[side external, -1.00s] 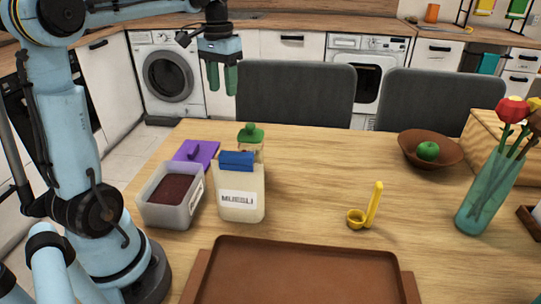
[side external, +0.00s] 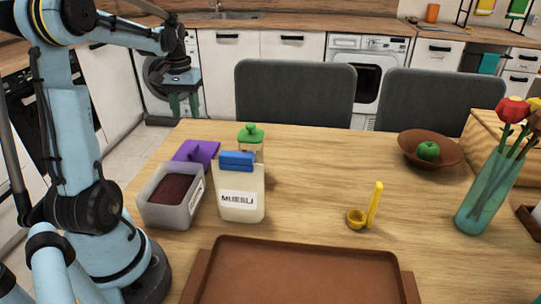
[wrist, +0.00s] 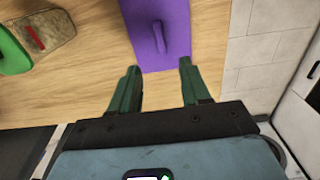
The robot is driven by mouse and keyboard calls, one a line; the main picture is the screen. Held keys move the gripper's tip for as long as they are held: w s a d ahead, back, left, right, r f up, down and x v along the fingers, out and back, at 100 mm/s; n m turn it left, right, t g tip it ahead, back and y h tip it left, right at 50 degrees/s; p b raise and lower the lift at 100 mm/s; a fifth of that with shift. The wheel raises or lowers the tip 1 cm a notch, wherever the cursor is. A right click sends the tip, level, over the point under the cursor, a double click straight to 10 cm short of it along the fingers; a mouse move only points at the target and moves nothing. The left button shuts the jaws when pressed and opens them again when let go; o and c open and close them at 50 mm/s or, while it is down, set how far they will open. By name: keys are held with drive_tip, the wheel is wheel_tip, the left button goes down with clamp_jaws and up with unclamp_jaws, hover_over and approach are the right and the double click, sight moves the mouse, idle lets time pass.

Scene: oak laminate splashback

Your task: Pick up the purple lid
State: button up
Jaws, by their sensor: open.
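The purple lid (side external: 196,151) lies flat on the wooden table at its far left edge, behind the grey container. Its raised handle shows on top. In the wrist view the lid (wrist: 172,50) lies just ahead of my fingertips, with its handle running along its length. My gripper (side external: 185,113) is open and empty, with two green fingers pointing down. It is above and beyond the table's far left edge, apart from the lid. In the wrist view the gap between the fingers (wrist: 158,72) lines up with the lid's near end.
An open grey container (side external: 156,213) with dark contents stands in front of the lid. A muesli container (side external: 241,190) with a blue lid and a green-topped jar (side external: 251,134) stand to the right.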

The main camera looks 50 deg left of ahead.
sight(193, 148)
wheel_tip(193, 148, down, 12)
drive_tip(key=shift+r, duration=0.1)
idle(0.6)
drive_tip(key=shift+c, duration=0.2)
clamp_jaws()
